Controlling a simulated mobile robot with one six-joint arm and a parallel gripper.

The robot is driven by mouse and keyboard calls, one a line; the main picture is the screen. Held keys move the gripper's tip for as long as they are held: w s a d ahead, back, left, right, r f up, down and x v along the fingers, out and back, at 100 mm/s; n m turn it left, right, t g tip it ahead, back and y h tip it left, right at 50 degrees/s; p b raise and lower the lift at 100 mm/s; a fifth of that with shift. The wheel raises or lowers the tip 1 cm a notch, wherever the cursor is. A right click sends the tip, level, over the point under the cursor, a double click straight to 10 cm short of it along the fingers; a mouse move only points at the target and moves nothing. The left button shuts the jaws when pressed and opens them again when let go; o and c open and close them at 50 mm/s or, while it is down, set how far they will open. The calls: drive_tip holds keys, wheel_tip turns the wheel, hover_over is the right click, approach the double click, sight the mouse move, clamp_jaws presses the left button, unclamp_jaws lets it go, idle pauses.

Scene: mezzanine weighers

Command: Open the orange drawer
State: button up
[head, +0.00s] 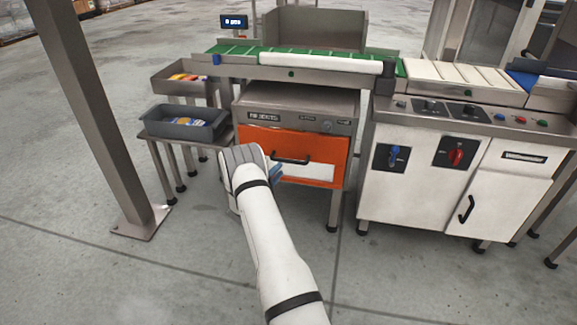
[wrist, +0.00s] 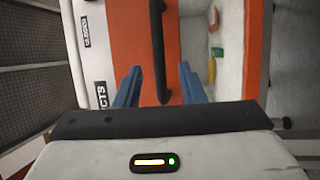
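The orange drawer (head: 257,142) is the front of a grey metal unit under the conveyor and looks shut. Its black bar handle (head: 291,159) runs across the front. My gripper (head: 277,173) is in front of the drawer, at the handle's left end in the head view. In the wrist view, my gripper (wrist: 158,80) is open, with its blue fingers apart. The handle (wrist: 158,45) shows between the two fingers with gaps on both sides. I cannot tell how deep the fingers reach around it.
A pale area low on the front holds small coloured items (wrist: 213,50). A white cabinet (head: 396,200) with knobs stands at right. A dark tray (head: 180,130) sits on a stand at left, near a steel post (head: 100,120). The floor in front is clear.

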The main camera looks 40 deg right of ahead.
sight(288, 161)
drive_tip(key=shift+b+x, duration=0.95)
drive_tip(key=shift+x, duration=2.5)
drive_tip(key=shift+c, duration=0.5)
clamp_jaws()
